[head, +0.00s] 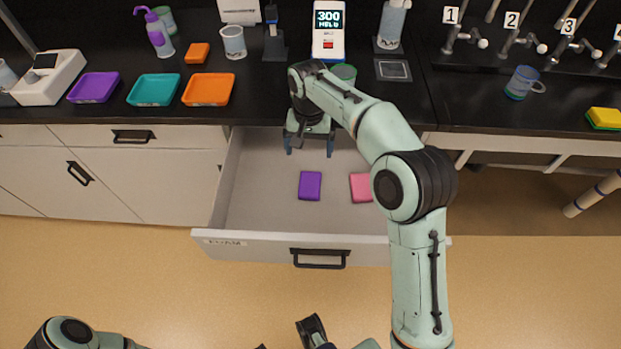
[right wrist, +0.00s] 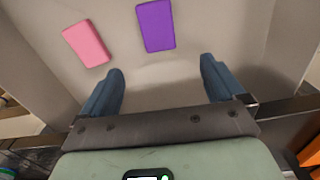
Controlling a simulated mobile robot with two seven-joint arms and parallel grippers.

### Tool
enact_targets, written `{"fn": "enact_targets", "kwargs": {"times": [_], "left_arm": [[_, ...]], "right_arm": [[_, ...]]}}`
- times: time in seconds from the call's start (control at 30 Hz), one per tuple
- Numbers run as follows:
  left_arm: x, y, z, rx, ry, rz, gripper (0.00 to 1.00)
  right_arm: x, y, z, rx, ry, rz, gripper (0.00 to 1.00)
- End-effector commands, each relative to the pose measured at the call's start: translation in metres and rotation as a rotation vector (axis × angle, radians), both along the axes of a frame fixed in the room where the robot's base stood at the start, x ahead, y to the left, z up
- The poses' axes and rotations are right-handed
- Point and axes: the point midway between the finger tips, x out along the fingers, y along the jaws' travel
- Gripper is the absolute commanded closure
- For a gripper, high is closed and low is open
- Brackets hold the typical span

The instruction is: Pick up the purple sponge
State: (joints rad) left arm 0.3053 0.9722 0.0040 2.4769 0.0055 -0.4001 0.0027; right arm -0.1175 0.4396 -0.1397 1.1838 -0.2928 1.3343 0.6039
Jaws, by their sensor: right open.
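The purple sponge (head: 310,186) lies flat on the floor of the open drawer (head: 262,205). In the right wrist view the purple sponge (right wrist: 156,26) lies beyond the fingertips, roughly centred between them. My right gripper (head: 310,150) is open and empty above the back of the drawer, apart from the sponge. Its two blue fingers also show in the right wrist view (right wrist: 162,70). Part of my left arm shows at the bottom left of the head view, but I cannot make out its gripper.
A pink sponge (head: 361,188) lies right of the purple one, partly beside my right arm. The dark counter above the drawer holds purple (head: 94,87), teal (head: 155,90) and orange (head: 208,90) trays, a cup (head: 233,42) and a scale display (head: 328,32). The drawer's left side is bare.

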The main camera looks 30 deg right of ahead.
Motion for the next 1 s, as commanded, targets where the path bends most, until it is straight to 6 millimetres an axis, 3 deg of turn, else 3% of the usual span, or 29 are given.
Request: {"fn": "enact_targets", "kwargs": {"times": [0.17,0.5,0.73,1.0], "left_arm": [[0.001,0.000,-0.007,0.002,-0.004,0.001,0.57],[0.005,0.000,-0.016,0.004,-0.020,0.005,0.57],[0.006,0.000,-0.018,0.004,-0.024,0.005,0.57],[0.009,0.000,-0.025,0.005,-0.035,0.008,0.57]], "right_arm": [[0.000,0.000,-0.018,0.001,0.001,0.001,0.04],[-0.002,0.001,-0.077,0.001,0.002,0.002,0.04],[-0.004,0.002,-0.092,0.001,0.001,0.001,0.04],[-0.014,0.005,-0.131,0.000,0.001,0.001,0.04]]}}
